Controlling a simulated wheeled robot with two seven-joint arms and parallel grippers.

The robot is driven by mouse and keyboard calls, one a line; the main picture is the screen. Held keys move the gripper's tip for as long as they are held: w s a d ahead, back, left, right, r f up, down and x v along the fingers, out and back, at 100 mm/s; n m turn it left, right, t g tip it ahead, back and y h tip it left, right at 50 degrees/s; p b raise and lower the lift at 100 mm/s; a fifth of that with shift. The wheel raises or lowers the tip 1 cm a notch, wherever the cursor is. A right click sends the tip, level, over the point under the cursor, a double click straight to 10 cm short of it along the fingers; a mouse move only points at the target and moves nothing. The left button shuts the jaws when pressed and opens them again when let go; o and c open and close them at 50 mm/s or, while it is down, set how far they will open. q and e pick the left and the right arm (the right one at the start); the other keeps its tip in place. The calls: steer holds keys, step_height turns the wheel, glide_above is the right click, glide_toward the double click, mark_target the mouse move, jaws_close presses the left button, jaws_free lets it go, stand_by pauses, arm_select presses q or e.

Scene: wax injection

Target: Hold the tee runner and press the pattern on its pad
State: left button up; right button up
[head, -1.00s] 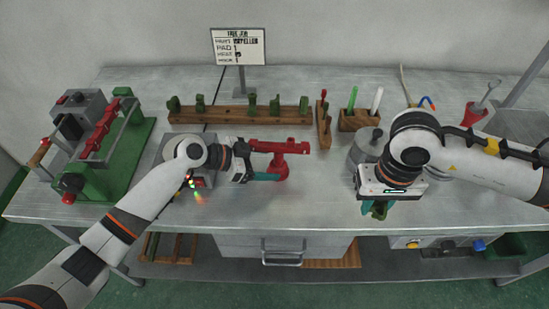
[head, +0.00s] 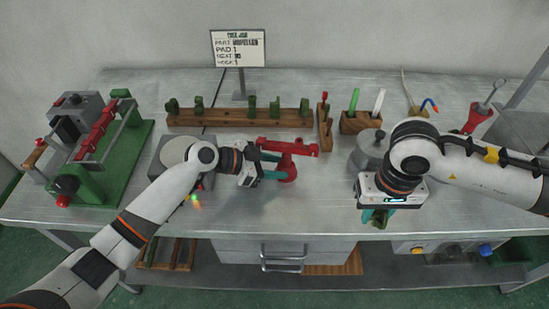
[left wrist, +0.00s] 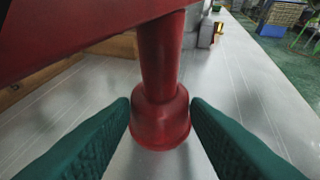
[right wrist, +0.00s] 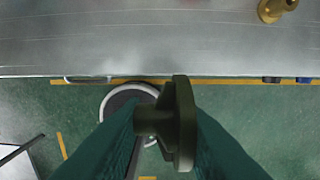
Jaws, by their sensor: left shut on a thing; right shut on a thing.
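The red tee runner (head: 290,146) stands over the middle of the bench, its crossbar on top of a short post with a round foot. My left gripper (head: 277,173) is shut on its lower post; in the left wrist view the green fingers (left wrist: 160,125) sit on both sides of the red foot (left wrist: 160,120). Whether the foot touches the bench is unclear. My right gripper (head: 377,217) is shut on a dark green pattern (right wrist: 180,125), with a disc and short stem, over the bench's front edge. The pattern is mostly hidden in the head view. The pads on the runner are hard to make out.
A wooden rack (head: 240,117) with several green patterns stands behind the runner. A green-based machine (head: 120,165) is at left, a grey pot (head: 368,150) at right. A sign (head: 238,48) stands at the back. The front middle of the bench is clear.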

arm_select(q)
steer(key=shift+c, duration=0.2)
arm_select(e)
steer(key=w+a+r, duration=0.4)
steer(key=w+a, duration=0.7)
steer(key=w, duration=0.1)
steer(key=m, duration=0.2)
glide_toward(257, 141)
steer(key=shift+w+d, duration=0.1)
steer(key=shift+w, duration=0.15)
arm_select(q)
steer(key=shift+f, duration=0.1)
arm_select(e)
steer(key=shift+f, duration=1.95)
arm_select(q)
steer(key=shift+s, duration=0.1)
arm_select(e)
steer(key=shift+f, duration=0.65)
steer(key=o, duration=1)
steer(key=shift+o, duration=0.4)
